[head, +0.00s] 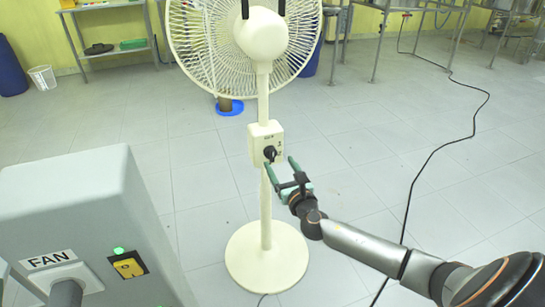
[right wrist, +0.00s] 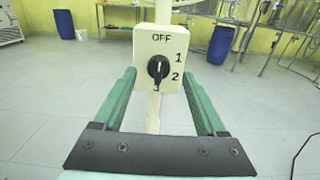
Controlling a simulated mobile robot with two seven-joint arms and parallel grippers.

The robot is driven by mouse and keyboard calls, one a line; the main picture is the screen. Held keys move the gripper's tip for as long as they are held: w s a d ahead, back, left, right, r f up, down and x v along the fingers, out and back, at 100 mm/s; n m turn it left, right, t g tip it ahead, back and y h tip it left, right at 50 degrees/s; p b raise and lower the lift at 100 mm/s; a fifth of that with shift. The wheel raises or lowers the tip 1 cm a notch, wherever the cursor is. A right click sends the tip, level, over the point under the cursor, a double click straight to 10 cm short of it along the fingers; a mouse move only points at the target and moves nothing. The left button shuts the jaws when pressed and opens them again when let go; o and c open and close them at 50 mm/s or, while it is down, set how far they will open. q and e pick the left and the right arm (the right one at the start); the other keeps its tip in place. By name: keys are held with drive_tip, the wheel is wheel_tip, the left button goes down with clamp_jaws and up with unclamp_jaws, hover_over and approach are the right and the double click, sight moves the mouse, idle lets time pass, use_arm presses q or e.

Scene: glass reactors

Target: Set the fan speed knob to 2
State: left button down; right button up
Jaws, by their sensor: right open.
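The fan speed knob (head: 269,153) is a black rotary knob on the cream control box (head: 257,137) of the standing fan (head: 262,38). In the right wrist view the knob (right wrist: 158,67) sits on the box face, with OFF above, 1 and 2 on the right and 3 below. Its grip bar stands about upright, with a pale mark; I cannot tell for sure which end points. My right gripper (head: 280,163) is open in front of the box. Its green fingers flank the box and knob in the right wrist view, apart from the knob and holding nothing. My left gripper is out of view.
A grey cabinet (head: 75,195) labelled FAN, with a lit green lamp and yellow switch, stands at front left. The fan's round base (head: 266,262) is on the tiled floor. A black cable (head: 440,150) runs across the floor at right. Floor around the fan is mostly clear.

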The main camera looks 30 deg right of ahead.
sight(273, 153)
drive_tip(key=shift+b+x, duration=0.7)
drive_tip(key=shift+x, duration=2.35)
drive_tip(key=shift+c, duration=0.3)
clamp_jaws()
